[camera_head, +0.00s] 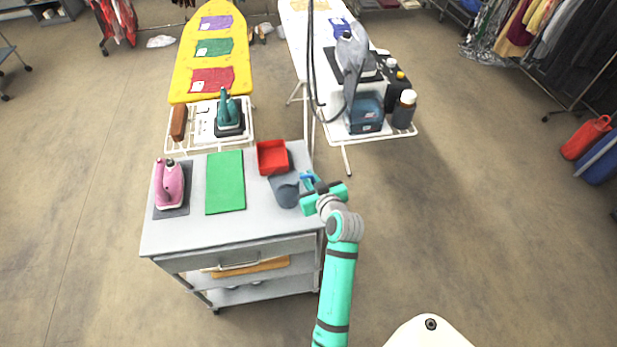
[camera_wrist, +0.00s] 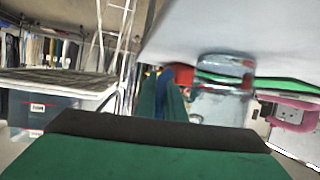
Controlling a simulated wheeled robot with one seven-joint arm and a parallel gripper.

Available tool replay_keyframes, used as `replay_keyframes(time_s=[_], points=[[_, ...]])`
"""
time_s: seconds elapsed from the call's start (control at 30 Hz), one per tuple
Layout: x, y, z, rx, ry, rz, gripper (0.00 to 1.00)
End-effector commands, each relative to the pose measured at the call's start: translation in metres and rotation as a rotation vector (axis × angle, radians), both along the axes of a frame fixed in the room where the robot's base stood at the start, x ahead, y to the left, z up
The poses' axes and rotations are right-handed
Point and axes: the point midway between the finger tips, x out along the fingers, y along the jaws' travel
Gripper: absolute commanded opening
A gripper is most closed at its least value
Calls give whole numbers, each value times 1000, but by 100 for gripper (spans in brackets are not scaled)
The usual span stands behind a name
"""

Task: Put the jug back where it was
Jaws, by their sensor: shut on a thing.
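The jug (camera_head: 286,193) is grey-blue and see-through. In the head view it is at the right side of the grey cart top (camera_head: 272,222), just in front of the red tray. My gripper (camera_head: 309,182) is at the jug's right side, shut on the jug. In the wrist view the jug (camera_wrist: 219,100) is close beside the fingers (camera_wrist: 165,95). The exact grip point is hidden. I cannot tell whether the jug's base touches the cart top.
On the cart are a red tray (camera_head: 272,158), a green mat (camera_head: 225,182) and a pink iron (camera_head: 170,184) on a dark pad. A yellow ironing board (camera_head: 190,75) and a white board stand behind, the latter with a grey iron (camera_head: 352,52) and bottles (camera_head: 404,110).

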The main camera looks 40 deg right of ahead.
Motion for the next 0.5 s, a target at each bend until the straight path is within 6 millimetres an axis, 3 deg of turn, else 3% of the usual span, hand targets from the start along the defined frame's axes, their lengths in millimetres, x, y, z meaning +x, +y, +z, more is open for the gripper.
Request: replay_keyframes(time_s=[0.3,0.33,0.4,0.5], points=[[-1,-1,-2,-1,-2,-2,0],[-1,-1,-2,0,-1,-2,14],[-1,-1,-2,0,-1,-2,28],[-1,-1,-2,0,-1,-1,28]])
